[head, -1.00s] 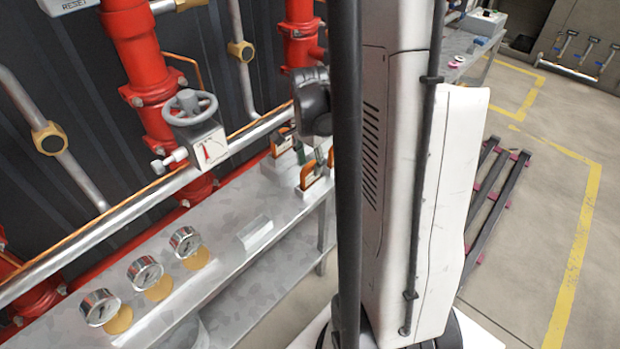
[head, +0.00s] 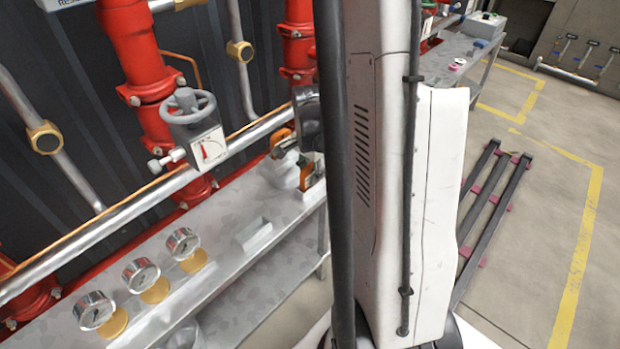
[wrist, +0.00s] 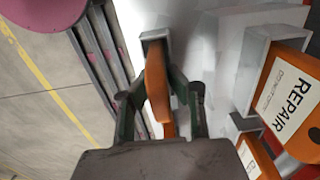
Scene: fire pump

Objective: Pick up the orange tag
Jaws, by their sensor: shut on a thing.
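An orange tag (wrist: 157,85) stands edge-on in the wrist view, between the two dark green fingers of my gripper (wrist: 160,108). My gripper is shut on it. The tag's far end is at a small grey holder (wrist: 155,36); I cannot tell whether it is still seated there. Its printed face is turned out of view. In the head view an orange tag (head: 313,184) shows at the bench end, partly behind my arm, and my gripper is mostly hidden there.
Other orange tags, one reading REPAIR (wrist: 290,95), stand in pale holders close to the right of my gripper. The grey bench (head: 225,262) carries several gauges (head: 141,272) and a small empty tray (head: 254,236). Red pipes (head: 135,55) and a valve wheel (head: 188,106) rise behind it.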

